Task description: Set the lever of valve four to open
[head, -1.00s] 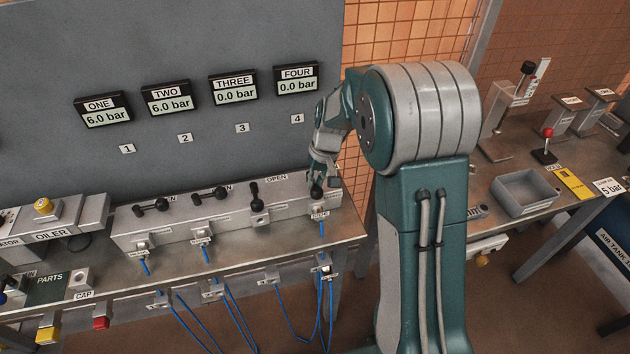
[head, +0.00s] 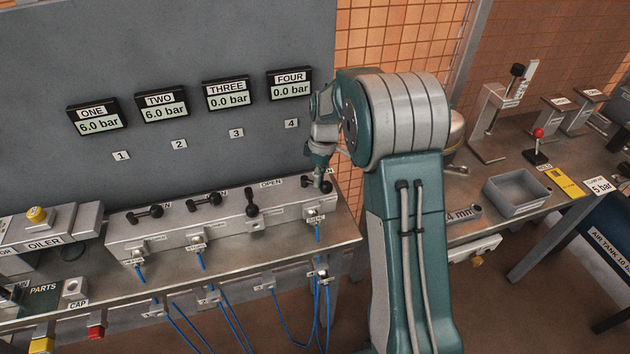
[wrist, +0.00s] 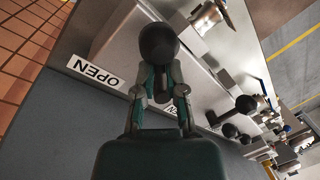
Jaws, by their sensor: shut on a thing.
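Valve four's lever (head: 325,187) is black with a round knob, at the right end of the grey valve block. In the wrist view its large knob (wrist: 158,45) stands just past my fingertips. My gripper (head: 320,178) is shut on this lever; in the wrist view both fingers (wrist: 162,88) close in around it below the knob. The lever now points right and somewhat forward from its pivot; its exact angle is partly hidden by my gripper. The gauge marked FOUR (head: 290,85) reads 0.0 bar. An OPEN label (wrist: 95,72) lies left of the gripper in the wrist view.
Levers one (head: 145,213) and two (head: 204,200) lie sideways, and their gauges read 6.0 bar. Lever three (head: 252,202) points forward, and its gauge (head: 228,95) reads 0.0 bar. Blue hoses (head: 328,300) hang in front. A grey tray (head: 515,193) stands on the right bench.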

